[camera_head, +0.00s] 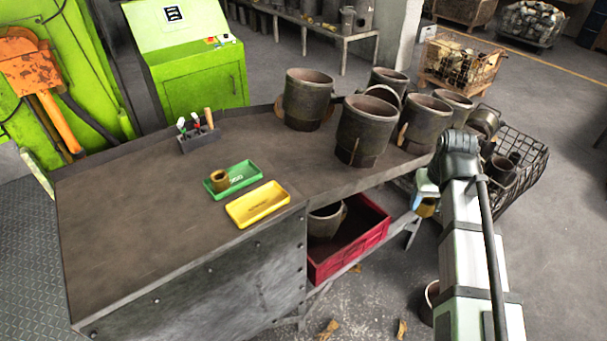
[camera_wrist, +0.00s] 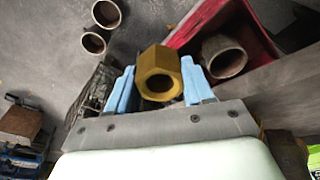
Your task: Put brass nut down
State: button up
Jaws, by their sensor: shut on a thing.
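My gripper (camera_wrist: 158,78) has blue fingers, shut on a hexagonal brass nut (camera_wrist: 160,60) with its bore facing the wrist camera. In the head view my gripper (camera_head: 425,190) is right of the workbench, beyond its edge, with the brass nut (camera_head: 427,208) low between the fingers. A green tray (camera_head: 243,178) lies on the bench with a brown, brass-like ring part (camera_head: 219,181) on its left end. A yellow tray (camera_head: 258,205) in front of it is empty.
Several large metal pots (camera_head: 367,130) stand at the bench's right end. A tool holder (camera_head: 199,138) stands behind the trays. A red crate (camera_head: 350,245) with a pot sits under the bench, below the gripper's left. The bench's left half is clear.

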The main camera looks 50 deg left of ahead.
jog(key=s+a+r+n, duration=0.3)
jog(key=s+a, duration=0.8)
jog(key=a, duration=0.5)
notch_tip(320, 180, up, 8)
jog(key=n+g, duration=0.1)
jog(key=n, duration=0.5)
send_over(244, 174)
jog(key=shift+s+d+f, duration=0.1)
jog(key=shift+d+f, duration=0.1)
jog(key=shift+f, duration=2.1)
jog(key=shift+d+f, duration=0.15)
jog(key=shift+f, duration=2.15)
jog(key=shift+f, duration=0.1)
jog(key=o, duration=1.4)
jog(key=r, duration=0.4)
jog(key=d+r, duration=0.1)
jog(key=r, duration=0.7)
jog(key=shift+d, duration=0.4)
